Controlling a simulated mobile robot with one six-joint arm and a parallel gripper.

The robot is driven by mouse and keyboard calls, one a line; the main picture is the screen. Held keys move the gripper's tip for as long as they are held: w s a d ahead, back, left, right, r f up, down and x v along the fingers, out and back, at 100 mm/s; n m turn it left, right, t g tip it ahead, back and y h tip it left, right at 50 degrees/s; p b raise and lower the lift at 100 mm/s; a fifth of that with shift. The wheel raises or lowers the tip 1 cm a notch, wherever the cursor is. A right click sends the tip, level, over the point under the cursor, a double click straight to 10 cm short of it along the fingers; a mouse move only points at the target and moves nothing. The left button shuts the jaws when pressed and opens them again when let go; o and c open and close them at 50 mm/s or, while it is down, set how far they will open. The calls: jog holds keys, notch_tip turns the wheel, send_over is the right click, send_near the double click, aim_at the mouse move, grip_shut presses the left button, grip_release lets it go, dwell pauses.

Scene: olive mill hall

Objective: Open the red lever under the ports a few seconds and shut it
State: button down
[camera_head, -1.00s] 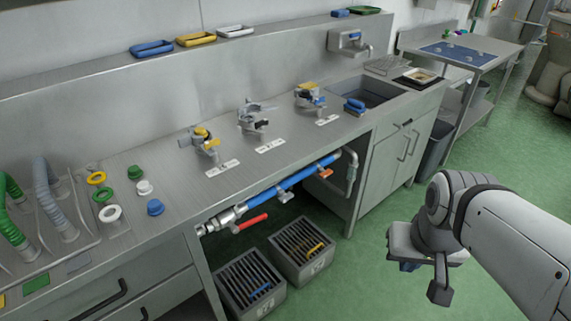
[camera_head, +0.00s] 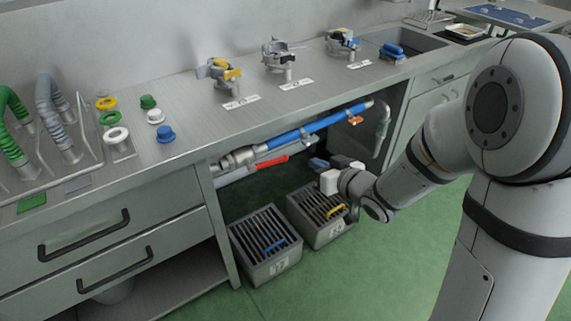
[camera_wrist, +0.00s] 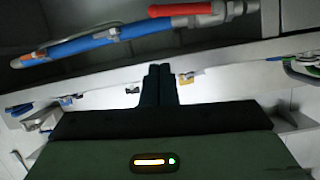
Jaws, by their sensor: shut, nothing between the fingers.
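The red lever (camera_head: 272,162) sits under the counter front, on a metal valve (camera_head: 238,160) at the left end of the blue pipe (camera_head: 318,127). It points right, roughly along the pipe and a little below it. In the wrist view, the red lever (camera_wrist: 180,10) shows at the top edge, beyond my fingertips. My gripper (camera_head: 316,164) is under the counter, right of the lever's free end and apart from it. In the wrist view, my gripper (camera_wrist: 158,72) has its dark fingers together and empty. Three ports (camera_head: 280,57) stand on the counter above.
Two slatted grey crates (camera_head: 266,246) stand on the floor below the pipe. An orange-handled valve (camera_head: 355,120) and a bent pipe (camera_head: 383,130) are at the right end. Drawers (camera_head: 125,235) close off the left. Green floor (camera_head: 350,275) is open in front.

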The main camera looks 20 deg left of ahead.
aim_at(284, 161)
jog(key=shift+y, duration=0.4)
jog(key=x, duration=0.4)
jog(key=s+f+b+x, duration=0.1)
jog(key=x, duration=0.3)
jog(key=s+f+x, duration=0.1)
jog(key=x, duration=0.3)
jog(key=shift+w+a+f+b, duration=0.2)
jog(key=shift+a+b, duration=0.2)
jog(key=shift+a, duration=0.15)
jog(key=shift+w+a+f, duration=0.2)
jog(key=shift+a+f, duration=0.15)
jog(key=shift+f, duration=0.15)
